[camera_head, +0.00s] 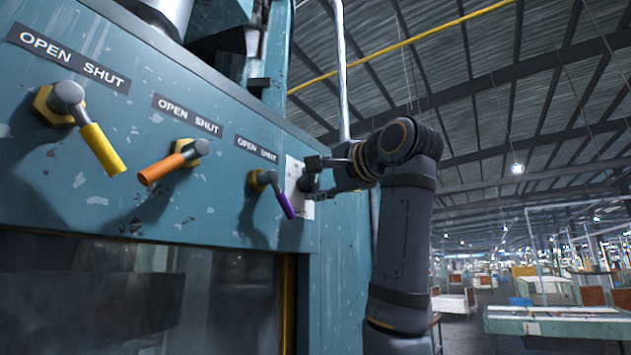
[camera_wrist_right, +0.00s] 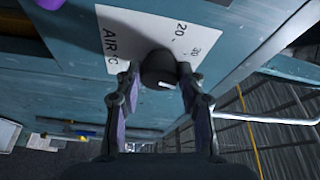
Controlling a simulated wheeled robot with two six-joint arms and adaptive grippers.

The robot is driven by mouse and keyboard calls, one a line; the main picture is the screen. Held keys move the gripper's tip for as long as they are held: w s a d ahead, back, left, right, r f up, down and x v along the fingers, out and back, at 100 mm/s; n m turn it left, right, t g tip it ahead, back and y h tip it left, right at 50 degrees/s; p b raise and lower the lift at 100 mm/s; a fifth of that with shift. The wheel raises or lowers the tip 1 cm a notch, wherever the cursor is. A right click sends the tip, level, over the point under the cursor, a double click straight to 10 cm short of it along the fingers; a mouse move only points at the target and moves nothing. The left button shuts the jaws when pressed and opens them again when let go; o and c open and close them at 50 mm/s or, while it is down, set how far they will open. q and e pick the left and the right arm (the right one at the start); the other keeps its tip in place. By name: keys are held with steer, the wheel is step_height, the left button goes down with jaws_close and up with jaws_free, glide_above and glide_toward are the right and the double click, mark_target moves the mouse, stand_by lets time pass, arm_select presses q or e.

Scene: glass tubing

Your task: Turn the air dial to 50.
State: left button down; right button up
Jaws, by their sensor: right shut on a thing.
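The air dial (camera_wrist_right: 158,70) is a dark round knob with a white pointer mark. It sits on a white plate (camera_wrist_right: 115,28) on the blue panel, printed with "AIR", 20 and 30; other markings are hidden behind the knob and fingers. In the head view the plate (camera_head: 296,171) is at the panel's right end, partly covered by my gripper. My right gripper (camera_wrist_right: 158,84) is shut on the dial, one finger on each side of it. In the head view the right gripper (camera_head: 312,178) reaches the dial from the right. My left gripper is in neither view.
Three lever handles, yellow (camera_head: 102,149), orange (camera_head: 162,168) and purple (camera_head: 285,204), stick out of the panel (camera_head: 60,205) left of the dial under "OPEN SHUT" labels. The purple one is close to my right gripper. A pale vertical pipe (camera_head: 342,75) rises behind it.

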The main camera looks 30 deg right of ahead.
steer(key=m+g, duration=0.1)
steer(key=m, duration=0.1)
steer(key=m+g+p, duration=0.1)
steer(key=m, duration=0.2)
steer(key=shift+r+m+g+y, duration=0.2)
steer(key=shift+m+g+y, duration=0.1)
steer(key=m+g+p, duration=0.1)
steer(key=m, duration=0.1)
steer(key=shift+d+m+y, duration=0.1)
steer(key=shift+m+y, duration=0.2)
steer(key=shift+y, duration=0.1)
steer(key=shift+w+m+g+y+p, duration=0.1)
steer(key=shift+m+g+y+p, duration=0.35)
steer(key=shift+m, duration=0.45)
steer(key=shift+f, duration=0.1)
steer(key=o, duration=1.2)
steer(key=shift+c, duration=0.2)
